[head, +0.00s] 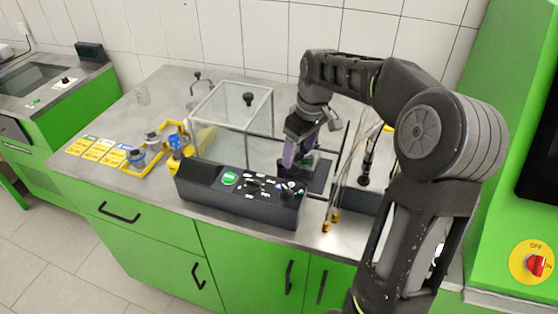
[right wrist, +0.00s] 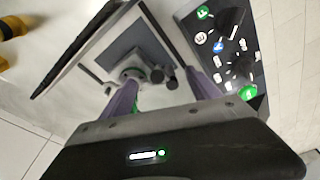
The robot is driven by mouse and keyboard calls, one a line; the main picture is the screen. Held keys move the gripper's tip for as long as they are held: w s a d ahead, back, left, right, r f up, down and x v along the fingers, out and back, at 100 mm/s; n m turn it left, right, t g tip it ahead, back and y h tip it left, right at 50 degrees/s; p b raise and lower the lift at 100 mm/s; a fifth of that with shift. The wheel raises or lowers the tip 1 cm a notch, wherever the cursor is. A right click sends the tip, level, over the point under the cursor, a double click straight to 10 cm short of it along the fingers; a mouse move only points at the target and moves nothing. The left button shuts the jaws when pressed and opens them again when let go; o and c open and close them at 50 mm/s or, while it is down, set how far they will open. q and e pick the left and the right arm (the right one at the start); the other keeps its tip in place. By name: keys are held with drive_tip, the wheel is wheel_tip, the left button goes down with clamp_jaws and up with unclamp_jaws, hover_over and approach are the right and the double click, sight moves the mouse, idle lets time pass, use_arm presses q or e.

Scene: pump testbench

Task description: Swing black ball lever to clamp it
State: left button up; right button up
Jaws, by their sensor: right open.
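My right gripper (head: 293,160) points down over a dark fixture (head: 318,176) behind the control panel, its purple fingers apart. In the right wrist view the open fingers (right wrist: 162,76) stand on either side of a small clamp area on a grey plate (right wrist: 122,50). A black ball (right wrist: 171,84), seemingly the lever's end, shows between the fingers beside a green part (right wrist: 156,103). I see no finger closed on it; whether one touches it I cannot tell. In the head view the gripper largely hides this spot. My left gripper is not in view.
The control panel (head: 240,200) with buttons stands close in front of the gripper. A clear box (head: 232,125) with a black knob (head: 248,98) is at left. A clear panel and a black-handled rod (head: 366,160) stand at right. A yellow tray (head: 150,165) lies further left.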

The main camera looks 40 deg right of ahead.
sight(300, 155)
drive_tip(key=shift+r+p, duration=1.85)
drive_tip(key=shift+r, duration=0.75)
